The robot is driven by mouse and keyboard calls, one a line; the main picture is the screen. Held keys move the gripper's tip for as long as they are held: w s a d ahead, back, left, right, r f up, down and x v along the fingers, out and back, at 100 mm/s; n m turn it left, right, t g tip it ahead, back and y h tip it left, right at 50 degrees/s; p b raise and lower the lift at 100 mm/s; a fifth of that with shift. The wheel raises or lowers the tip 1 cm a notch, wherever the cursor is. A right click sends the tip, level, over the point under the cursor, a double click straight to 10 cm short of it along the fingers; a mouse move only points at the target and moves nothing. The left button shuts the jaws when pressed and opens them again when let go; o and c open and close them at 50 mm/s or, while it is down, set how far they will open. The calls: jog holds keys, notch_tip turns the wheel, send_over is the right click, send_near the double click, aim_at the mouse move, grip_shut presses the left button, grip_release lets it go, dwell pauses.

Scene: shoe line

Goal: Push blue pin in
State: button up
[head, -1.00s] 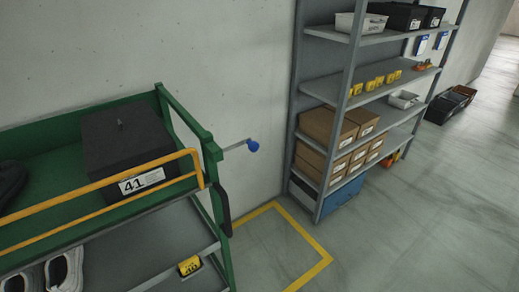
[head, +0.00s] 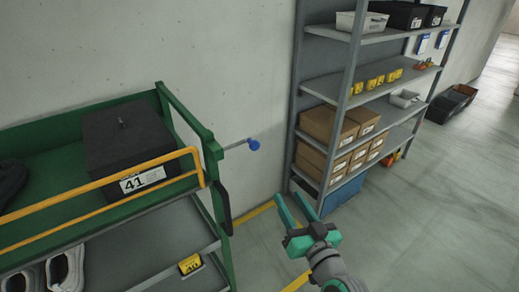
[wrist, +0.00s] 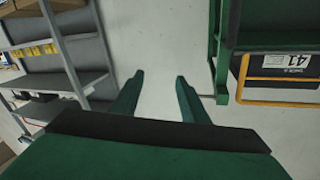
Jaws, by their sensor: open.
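The blue pin (head: 253,144) has a round blue knob on a thin grey rod. It sticks out to the right from the upper right end of the green trolley (head: 203,133), with the rod visible between knob and frame. My gripper (head: 286,196) is open and empty, below and to the right of the knob in the head view, apart from it. In the wrist view my open fingers (wrist: 160,76) point toward the wall. A short pale rod (wrist: 207,96) shows there beside the right finger against the trolley post; no blue knob is visible.
A dark box labelled 41 (head: 125,140) sits on the trolley's top shelf behind a yellow rail (head: 100,198). A grey shelf rack (head: 350,85) with cartons stands to the right. Bare wall (head: 240,70) lies behind the pin.

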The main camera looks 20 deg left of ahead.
aim_at(256, 146)
notch_tip(256, 146, up, 11)
jog(key=a+n+g+y, duration=0.2)
jog(key=n+g+y, duration=0.2)
jog(key=n, duration=0.2)
jog(key=x, duration=1)
jog(key=shift+a+r, duration=0.2)
jog(key=shift+a, duration=0.1)
